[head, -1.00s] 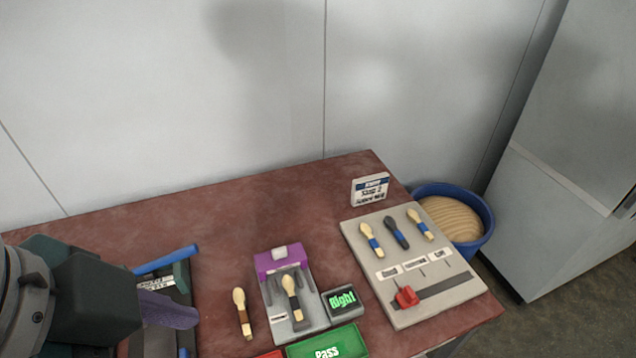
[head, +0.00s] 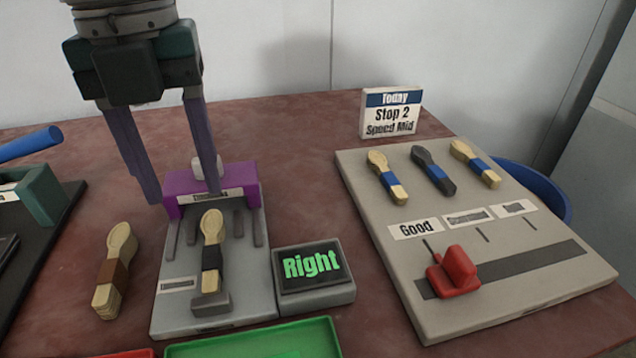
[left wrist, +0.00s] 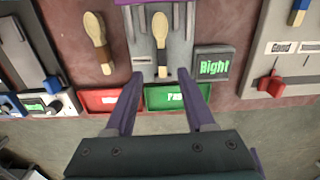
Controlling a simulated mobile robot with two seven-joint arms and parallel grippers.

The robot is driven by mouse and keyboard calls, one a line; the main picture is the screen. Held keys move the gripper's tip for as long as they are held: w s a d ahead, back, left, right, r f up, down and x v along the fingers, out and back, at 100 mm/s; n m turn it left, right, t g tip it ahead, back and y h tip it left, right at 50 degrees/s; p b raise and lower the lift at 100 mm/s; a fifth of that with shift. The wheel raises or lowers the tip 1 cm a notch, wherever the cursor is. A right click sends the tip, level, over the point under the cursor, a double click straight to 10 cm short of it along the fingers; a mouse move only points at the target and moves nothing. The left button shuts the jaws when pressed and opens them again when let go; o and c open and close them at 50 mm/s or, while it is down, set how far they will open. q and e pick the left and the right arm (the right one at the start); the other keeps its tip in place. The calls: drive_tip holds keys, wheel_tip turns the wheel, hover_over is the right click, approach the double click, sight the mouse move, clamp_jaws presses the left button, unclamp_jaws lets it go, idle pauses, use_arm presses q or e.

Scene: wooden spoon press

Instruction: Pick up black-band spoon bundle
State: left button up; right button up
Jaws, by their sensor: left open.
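The black-band spoon bundle (head: 211,235) lies on the grey bed of a fixture (head: 240,290) with a purple block (head: 180,185). It also shows in the left wrist view (left wrist: 161,32), uncovered. My left gripper (head: 184,190) is open and empty, pointing down from above. In the head view its fingers overlap the purple block, behind the bundle. In the left wrist view the bundle lies beyond the fingertips, between their lines. I cannot tell the exact height above the bundle. My right gripper is not in view.
A brown-band bundle (head: 115,270) lies left of the fixture. A "Right" display (head: 313,268) stands close on its right. A green tray (head: 255,343) and a red tray (left wrist: 100,100) are in front. A grey board (head: 385,240) with a red slider (head: 455,270) is farther right.

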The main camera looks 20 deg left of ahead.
sight(210, 248)
use_arm(q)
drive_tip(key=shift+w+a+f+b, duration=0.15)
drive_tip(key=shift+w+f, duration=0.05)
drive_tip(key=shift+f, duration=0.25)
drive_tip(key=shift+w+a+f+b, duration=0.1)
drive_tip(key=shift+w+f+b, duration=0.05)
drive_tip(key=shift+f, duration=0.3)
wheel_tip(210, 248, down, 3)
drive_tip(key=shift+s+f+b, duration=0.15)
drive_tip(key=shift+b, duration=0.15)
drive_tip(key=f, duration=0.1)
drive_tip(key=f+b, duration=0.1)
drive_tip(key=f, duration=0.3)
drive_tip(key=shift+d+f, duration=0.2)
drive_tip(key=shift+d, duration=0.05)
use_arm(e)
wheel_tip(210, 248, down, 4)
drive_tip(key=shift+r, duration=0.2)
use_arm(q)
clamp_jaws()
